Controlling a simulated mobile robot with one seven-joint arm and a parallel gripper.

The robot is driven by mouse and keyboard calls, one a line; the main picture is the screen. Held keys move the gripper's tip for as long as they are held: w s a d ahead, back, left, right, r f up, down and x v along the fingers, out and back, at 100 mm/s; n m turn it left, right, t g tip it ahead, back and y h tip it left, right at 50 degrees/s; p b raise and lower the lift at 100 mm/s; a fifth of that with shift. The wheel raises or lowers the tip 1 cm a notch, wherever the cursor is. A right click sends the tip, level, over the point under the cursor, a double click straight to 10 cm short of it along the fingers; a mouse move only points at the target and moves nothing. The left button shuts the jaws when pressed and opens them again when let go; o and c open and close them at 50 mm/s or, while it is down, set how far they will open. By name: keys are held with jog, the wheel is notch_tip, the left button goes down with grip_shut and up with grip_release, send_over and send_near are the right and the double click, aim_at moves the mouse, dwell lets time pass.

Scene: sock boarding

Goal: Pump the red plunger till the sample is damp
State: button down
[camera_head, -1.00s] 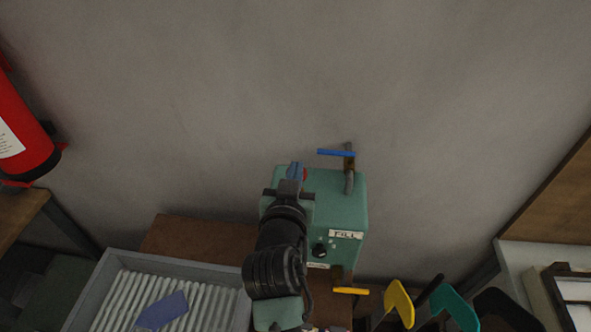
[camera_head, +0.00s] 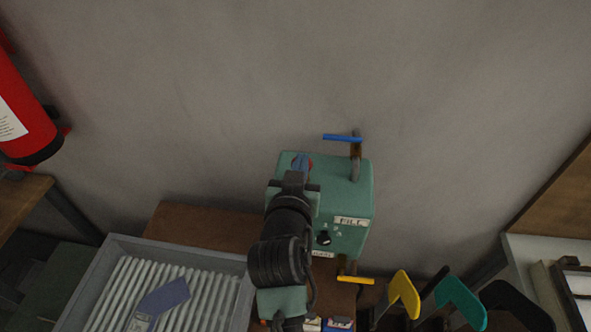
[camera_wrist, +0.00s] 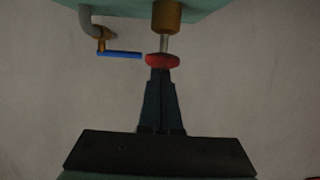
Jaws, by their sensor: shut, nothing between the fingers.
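The red plunger (camera_wrist: 163,60) has a round red knob on a metal rod in a brass collar on the green box (camera_head: 350,200). In the wrist view my gripper (camera_wrist: 161,72) is shut and empty, its fingertips at the knob's outer face, touching or very close. A blue-grey sock-shaped piece (camera_head: 160,301), perhaps the sample, lies on the ribbed rack of the grey tray (camera_head: 118,244). I cannot tell whether it is damp.
A blue-handled valve (camera_head: 343,138) stands on the box's back right and a yellow-handled tap (camera_head: 356,280) is at its lower front. Yellow (camera_head: 404,294), teal (camera_head: 460,301) and black (camera_head: 515,303) sock forms stand to the right. A fire extinguisher (camera_head: 22,118) hangs at the left.

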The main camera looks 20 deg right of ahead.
jog(key=r+b+v, duration=0.1)
jog(key=r+v, duration=0.1)
jog(key=v, duration=0.8)
jog(key=shift+r+b, duration=0.4)
jog(key=shift+s, duration=0.1)
jog(key=a+r+n+t+y, duration=0.15)
jog(key=r+t, duration=0.25)
jog(key=r, duration=0.7)
jog(key=a+r+n+t+y, duration=0.1)
jog(key=a+r+t, duration=0.2)
jog(key=r, duration=0.9)
jog(key=s+a+r+n+t+y, duration=0.1)
jog(key=s+a+r+t, duration=0.1)
jog(key=r, duration=0.6)
jog(key=s+a+r+n+t+y, duration=0.1)
jog(key=s+a+r+t+y, duration=0.1)
jog(key=s+r+t, duration=0.2)
notch_tip(320, 180, up, 5)
jog(key=shift+s+a+f, duration=0.15)
jog(key=shift+s+a, duration=0.05)
jog(key=shift+s, duration=0.8)
